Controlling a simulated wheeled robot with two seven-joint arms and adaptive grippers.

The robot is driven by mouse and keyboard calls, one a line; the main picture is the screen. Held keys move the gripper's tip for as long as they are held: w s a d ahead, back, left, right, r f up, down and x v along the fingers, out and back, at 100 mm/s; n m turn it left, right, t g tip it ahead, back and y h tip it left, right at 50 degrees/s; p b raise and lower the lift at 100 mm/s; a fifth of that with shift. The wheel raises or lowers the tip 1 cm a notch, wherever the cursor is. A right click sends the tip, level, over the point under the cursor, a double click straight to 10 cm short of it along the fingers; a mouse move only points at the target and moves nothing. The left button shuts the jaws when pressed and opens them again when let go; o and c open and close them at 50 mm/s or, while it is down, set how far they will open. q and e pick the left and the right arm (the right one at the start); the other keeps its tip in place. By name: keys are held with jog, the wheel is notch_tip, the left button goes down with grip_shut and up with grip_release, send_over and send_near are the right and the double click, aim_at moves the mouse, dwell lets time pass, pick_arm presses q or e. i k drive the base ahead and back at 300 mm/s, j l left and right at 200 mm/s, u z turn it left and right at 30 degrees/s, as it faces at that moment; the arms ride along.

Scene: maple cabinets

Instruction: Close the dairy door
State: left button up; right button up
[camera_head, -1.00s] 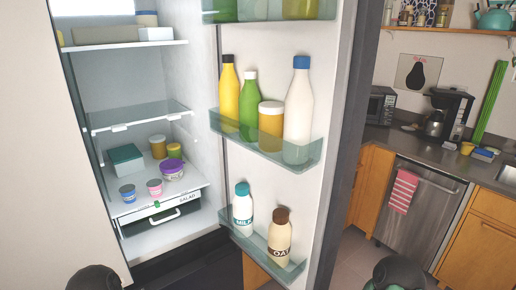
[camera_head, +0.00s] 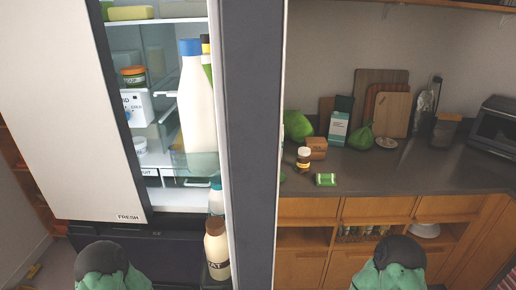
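The dairy door (camera_head: 252,150) of the fridge stands open and shows nearly edge-on as a dark grey vertical slab in the middle of the view. Its inner shelves hold a tall white bottle with a blue cap (camera_head: 197,100), a milk bottle (camera_head: 216,200) and an oat bottle (camera_head: 216,250), partly cut off by the door edge. The other fridge door (camera_head: 75,120), marked FRESH, is at the left. Between the doors the lit interior shows. Neither gripper is in view; only dark, rounded green parts of my arms show at the bottom.
Right of the door is a grey counter (camera_head: 400,175) with cutting boards (camera_head: 378,95), a green bag (camera_head: 360,140), small jars and a toaster oven (camera_head: 497,125). Wooden cabinets (camera_head: 305,262) stand below it. Some floor (camera_head: 25,225) shows at the lower left.

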aim_at(230, 98)
jog(key=k+l+u, duration=0.2)
jog(key=l, duration=0.15)
jog(key=l+u, duration=0.2)
jog(key=l, duration=0.2)
jog(key=l+u, duration=0.15)
jog(key=l, duration=0.55)
jog(key=k+l+u, duration=0.15)
jog(key=l, duration=0.5)
jog(key=i+l+z, duration=0.1)
jog(key=l, duration=0.2)
jog(key=i+l+z, duration=0.1)
jog(key=l, duration=0.2)
jog(key=k+j+z, duration=0.2)
jog(key=j+z, duration=0.25)
